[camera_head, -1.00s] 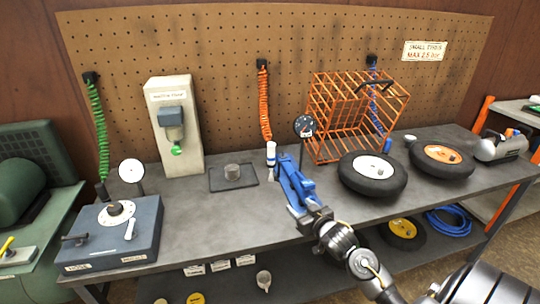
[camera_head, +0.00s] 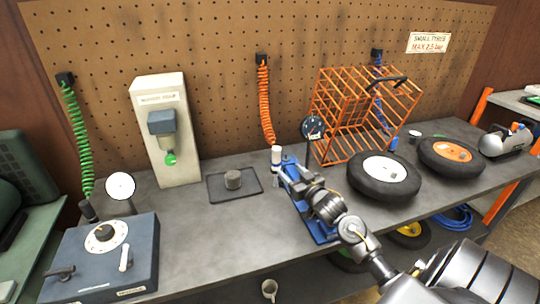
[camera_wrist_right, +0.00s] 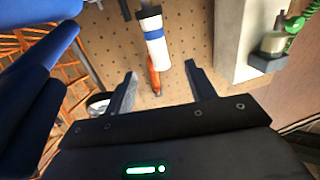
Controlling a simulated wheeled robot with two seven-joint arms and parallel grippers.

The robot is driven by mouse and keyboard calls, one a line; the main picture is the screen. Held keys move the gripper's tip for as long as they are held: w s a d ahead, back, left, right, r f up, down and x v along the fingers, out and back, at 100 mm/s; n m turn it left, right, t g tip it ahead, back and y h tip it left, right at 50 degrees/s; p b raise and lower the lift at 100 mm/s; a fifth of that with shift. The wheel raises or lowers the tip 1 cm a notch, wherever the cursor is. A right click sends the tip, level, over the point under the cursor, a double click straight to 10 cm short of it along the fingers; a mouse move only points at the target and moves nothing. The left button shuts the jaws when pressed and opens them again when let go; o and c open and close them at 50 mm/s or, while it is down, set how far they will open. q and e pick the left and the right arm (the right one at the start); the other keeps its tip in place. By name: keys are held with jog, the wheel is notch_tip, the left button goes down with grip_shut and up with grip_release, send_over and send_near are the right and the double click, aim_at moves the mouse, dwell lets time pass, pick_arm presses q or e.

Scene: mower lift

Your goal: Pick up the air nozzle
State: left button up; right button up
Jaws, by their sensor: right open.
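The air nozzle (camera_head: 276,157) is a white cylinder at the lower end of the coiled orange hose, hanging in front of the pegboard. In the right wrist view the nozzle (camera_wrist_right: 153,42) shows a blue band and dark end. My right gripper (camera_head: 292,174) is open and empty, reaching toward the nozzle from the front right. In the right wrist view its fingers (camera_wrist_right: 160,76) are spread. The nozzle lies just past the tips, lined up roughly between them, and does not appear gripped. My left gripper is not in view.
A blue stand (camera_head: 318,230) lies close under my right arm, with a round gauge (camera_head: 313,128) behind. An orange cage (camera_head: 340,110) and a tyre (camera_head: 384,178) stand at right. A black tray (camera_head: 218,191) and grey dispenser (camera_head: 160,100) are at left.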

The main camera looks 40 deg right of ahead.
aim_at(279, 158)
jog(key=w, duration=0.3)
jog(key=w+d, duration=0.1)
jog(key=w, duration=0.1)
jog(key=shift+w+r+p, duration=0.15)
jog(key=shift+w+p, duration=0.1)
jog(key=shift+p, duration=0.15)
jog(key=shift+w, duration=0.25)
jog(key=shift+w+d+r+p, duration=0.1)
jog(key=shift+w+r+p, duration=0.05)
jog(key=shift+w+p, duration=0.2)
jog(key=w, duration=0.3)
jog(key=w+p, duration=0.1)
jog(key=shift+w+d+f, duration=0.2)
jog(key=shift+w+d, duration=0.05)
jog(key=shift+d, duration=0.1)
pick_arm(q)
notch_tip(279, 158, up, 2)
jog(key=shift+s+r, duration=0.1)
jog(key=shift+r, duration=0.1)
